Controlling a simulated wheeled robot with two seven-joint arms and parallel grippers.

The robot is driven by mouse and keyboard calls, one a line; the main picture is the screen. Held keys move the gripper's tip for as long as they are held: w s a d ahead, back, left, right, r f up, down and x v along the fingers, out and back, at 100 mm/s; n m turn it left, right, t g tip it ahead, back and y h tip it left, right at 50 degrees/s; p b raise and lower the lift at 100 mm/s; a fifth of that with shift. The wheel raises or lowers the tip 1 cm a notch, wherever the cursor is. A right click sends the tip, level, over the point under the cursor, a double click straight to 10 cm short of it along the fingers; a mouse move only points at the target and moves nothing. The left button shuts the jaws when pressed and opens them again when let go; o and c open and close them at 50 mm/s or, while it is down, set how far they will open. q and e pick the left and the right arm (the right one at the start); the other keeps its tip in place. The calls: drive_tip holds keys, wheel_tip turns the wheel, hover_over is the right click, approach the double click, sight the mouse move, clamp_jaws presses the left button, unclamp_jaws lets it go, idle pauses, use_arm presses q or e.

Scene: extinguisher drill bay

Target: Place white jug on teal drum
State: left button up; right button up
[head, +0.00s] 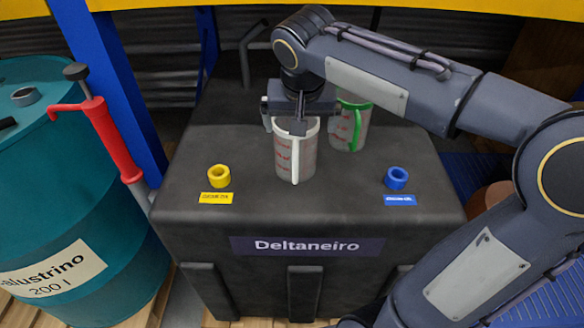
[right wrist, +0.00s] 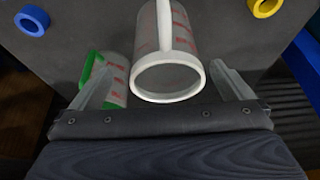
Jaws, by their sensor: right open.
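The white jug (head: 297,158), clear with red markings and a white rim and handle, stands upright on the black tank (head: 240,205). My right gripper (head: 300,118) is over it in the head view, open and pointing down. In the right wrist view the white jug (right wrist: 168,72) shows between the two spread fingers of the right gripper (right wrist: 165,82); I cannot tell whether they touch it. The teal drum (head: 45,190), with a paper label, stands at the far left, left of the tank. My left gripper is not in view.
A green-handled jug (head: 350,122) stands close behind and right of the white jug. A yellow ring (head: 219,176) and a blue ring (head: 397,178) sit on the tank's front. A red hand pump (head: 112,140) rises at the drum's right side. A blue post (head: 110,90) stands between drum and tank.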

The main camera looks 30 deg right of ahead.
drive_tip(key=shift+w+a+f, duration=0.1)
drive_tip(key=shift+w, duration=0.5)
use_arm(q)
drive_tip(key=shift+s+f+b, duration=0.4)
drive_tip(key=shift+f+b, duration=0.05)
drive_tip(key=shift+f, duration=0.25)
use_arm(e)
drive_tip(key=x, duration=0.7)
drive_tip(key=shift+w+d, duration=0.2)
drive_tip(key=shift+w, duration=0.1)
drive_tip(key=shift+f, duration=0.15)
drive_tip(key=c, duration=0.9)
drive_tip(key=shift+o, duration=0.2)
